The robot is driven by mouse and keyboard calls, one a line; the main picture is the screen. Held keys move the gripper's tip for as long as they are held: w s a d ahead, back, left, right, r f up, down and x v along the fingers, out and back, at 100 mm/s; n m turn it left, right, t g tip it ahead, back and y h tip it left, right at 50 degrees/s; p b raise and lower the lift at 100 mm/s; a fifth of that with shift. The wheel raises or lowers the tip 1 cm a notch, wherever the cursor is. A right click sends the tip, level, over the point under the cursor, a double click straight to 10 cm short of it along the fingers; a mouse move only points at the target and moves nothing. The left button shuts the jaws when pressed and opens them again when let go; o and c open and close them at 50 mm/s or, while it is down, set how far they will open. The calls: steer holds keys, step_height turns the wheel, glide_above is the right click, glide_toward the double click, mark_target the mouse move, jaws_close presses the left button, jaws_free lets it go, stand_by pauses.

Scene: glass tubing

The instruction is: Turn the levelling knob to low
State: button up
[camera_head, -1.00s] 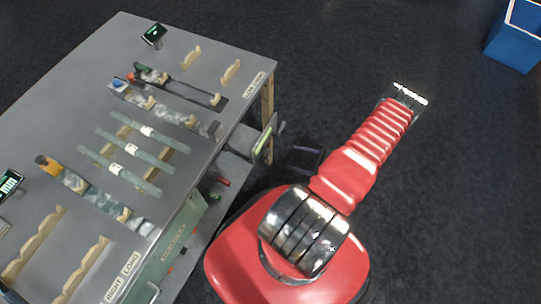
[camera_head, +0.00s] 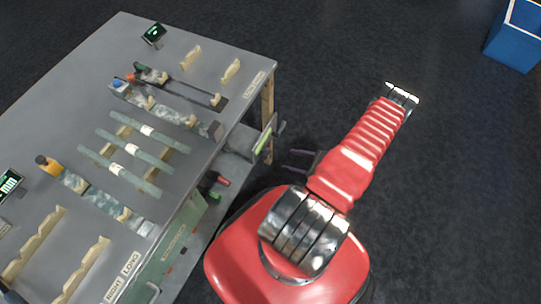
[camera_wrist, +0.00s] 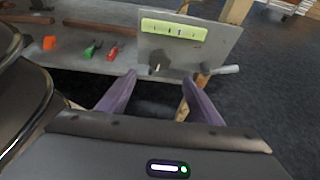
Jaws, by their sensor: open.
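The levelling knob (camera_wrist: 157,63) is a dark knob low on a grey upright panel (camera_wrist: 190,50) in the wrist view. A yellow-green label strip (camera_wrist: 174,29) with small marks lies above it. Which mark the knob points to is too small to tell. In the head view the panel's green strip (camera_head: 263,141) shows at the table's right side, and the knob cannot be made out. My gripper (camera_wrist: 158,80) is open and empty, its two purple fingers facing the panel with the knob between their tips in the picture. It also shows in the head view (camera_head: 288,161), apart from the panel.
A pale handle (camera_wrist: 220,70) sticks out at the panel's lower right. Orange, green and red items (camera_wrist: 90,48) lie on the shelf left of it. The grey table (camera_head: 235,75) bears glass tubes and wooden supports. Open floor (camera_head: 440,180) lies to the right.

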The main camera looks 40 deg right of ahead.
mark_target(269, 155)
steer(key=x, duration=1.1)
steer(key=shift+w+a+f, duration=0.15)
steer(key=shift+w+f, duration=0.05)
steer(key=shift+w, duration=0.15)
steer(key=shift+c, duration=0.3)
steer(key=c, duration=1)
